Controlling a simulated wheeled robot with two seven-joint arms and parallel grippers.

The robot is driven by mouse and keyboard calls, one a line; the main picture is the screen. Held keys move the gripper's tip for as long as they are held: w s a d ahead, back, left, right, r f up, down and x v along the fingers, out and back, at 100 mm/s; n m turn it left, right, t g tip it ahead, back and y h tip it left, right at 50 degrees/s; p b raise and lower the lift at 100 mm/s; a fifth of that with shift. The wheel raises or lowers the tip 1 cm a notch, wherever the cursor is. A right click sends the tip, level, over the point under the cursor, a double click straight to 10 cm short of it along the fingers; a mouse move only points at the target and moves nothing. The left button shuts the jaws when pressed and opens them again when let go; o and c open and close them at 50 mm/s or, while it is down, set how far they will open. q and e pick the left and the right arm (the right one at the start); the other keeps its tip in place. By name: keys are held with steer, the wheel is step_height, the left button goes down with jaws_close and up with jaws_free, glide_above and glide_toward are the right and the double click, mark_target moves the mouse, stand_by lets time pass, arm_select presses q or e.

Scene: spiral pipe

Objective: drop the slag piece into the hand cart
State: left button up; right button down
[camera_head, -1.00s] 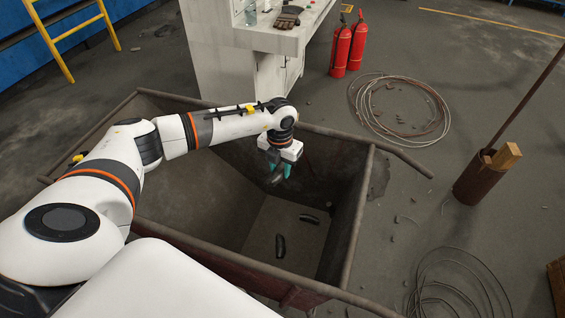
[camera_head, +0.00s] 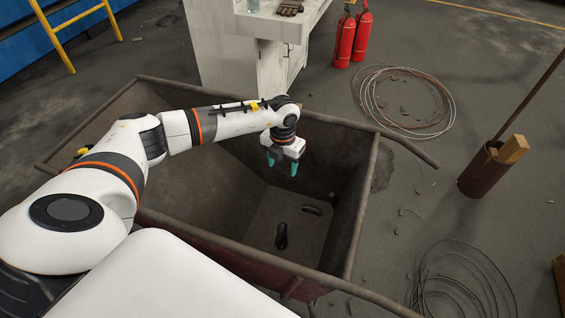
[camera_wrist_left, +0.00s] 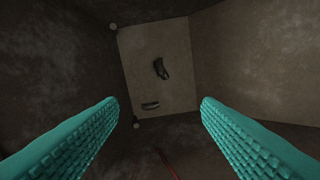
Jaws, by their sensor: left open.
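The hand cart (camera_head: 372,205) is a rusty dark open bin below my left arm. Dark slag pieces lie on its floor: one (camera_head: 312,210) near the right wall, and a bulkier dark shape (camera_head: 281,236) to its left. I cannot tell whether this shape is one piece or two overlapping. The wrist view also shows the bulky shape (camera_wrist_left: 160,69) and the other piece (camera_wrist_left: 150,105), both below the fingers. My left gripper (camera_head: 282,166) points down over the cart, its teal fingers apart and nothing between them. My right gripper is not in view.
A pale workbench (camera_head: 230,50) with a glove stands behind the cart. Two red fire extinguishers (camera_head: 353,36), coiled wire (camera_head: 405,100) and a rusty tube holding wood (camera_head: 480,172) stand or lie to the right. Scattered debris lies on the floor.

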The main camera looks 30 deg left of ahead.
arm_select(q)
step_height(320, 180, up, 12)
steer(key=b, duration=0.1)
stand_by(0.5)
